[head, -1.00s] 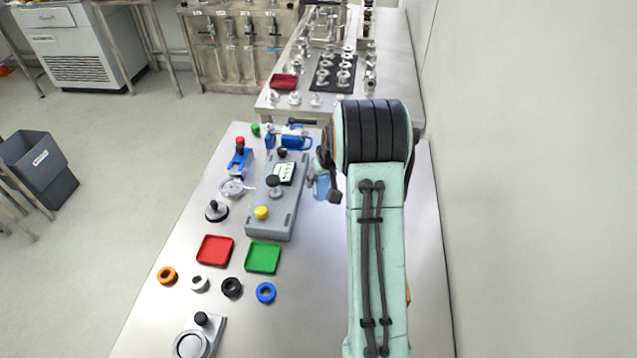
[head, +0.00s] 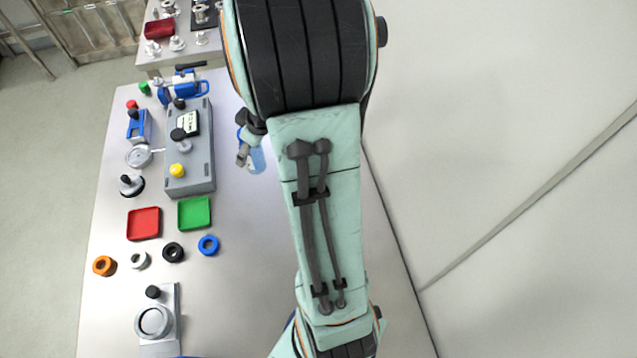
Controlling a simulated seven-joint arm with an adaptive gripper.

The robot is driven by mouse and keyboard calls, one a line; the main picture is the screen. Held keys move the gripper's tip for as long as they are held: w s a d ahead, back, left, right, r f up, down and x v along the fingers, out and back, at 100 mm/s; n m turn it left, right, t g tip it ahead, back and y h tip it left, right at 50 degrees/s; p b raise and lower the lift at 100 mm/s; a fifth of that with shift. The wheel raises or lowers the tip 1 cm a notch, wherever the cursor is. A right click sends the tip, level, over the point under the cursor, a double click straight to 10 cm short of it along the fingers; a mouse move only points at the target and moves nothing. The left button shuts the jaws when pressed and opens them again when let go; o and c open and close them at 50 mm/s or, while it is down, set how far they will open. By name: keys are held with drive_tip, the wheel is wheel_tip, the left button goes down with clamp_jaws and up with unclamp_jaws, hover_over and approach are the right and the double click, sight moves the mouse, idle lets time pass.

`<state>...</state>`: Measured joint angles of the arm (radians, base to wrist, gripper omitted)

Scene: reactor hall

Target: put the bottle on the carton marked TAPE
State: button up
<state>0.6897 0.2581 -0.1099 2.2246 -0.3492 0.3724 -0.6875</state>
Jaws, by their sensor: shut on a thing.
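My gripper (head: 246,150) shows only in part at the left edge of my large arm, above the grey table. It is shut on the bottle (head: 257,160), a light blue, see-through thing of which only a small part shows. My arm hides the rest of the bottle and much of the gripper. No carton marked TAPE can be made out; my arm covers a broad strip of the table.
A grey control box (head: 189,150) with a yellow knob stands left of my gripper. A red tray (head: 144,223), a green tray (head: 194,213) and several coloured rings lie nearer. A wall (head: 500,150) bounds the right side. Table between box and arm is clear.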

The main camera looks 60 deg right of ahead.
drive_tip(key=s+d+r+m+h, duration=0.1)
drive_tip(key=s+d+r, duration=0.15)
drive_tip(key=s, duration=0.25)
drive_tip(key=s+d+r+m, duration=0.2)
drive_tip(key=s+d, duration=0.2)
drive_tip(key=s, duration=0.1)
wheel_tip(320, 180, down, 7)
drive_tip(key=shift+s+d, duration=0.1)
drive_tip(key=shift+s, duration=0.05)
drive_tip(key=shift+f, duration=0.4)
drive_tip(key=shift+f, duration=0.1)
drive_tip(key=o, duration=1.2)
drive_tip(key=shift+c, duration=0.2)
drive_tip(key=v, duration=1.2)
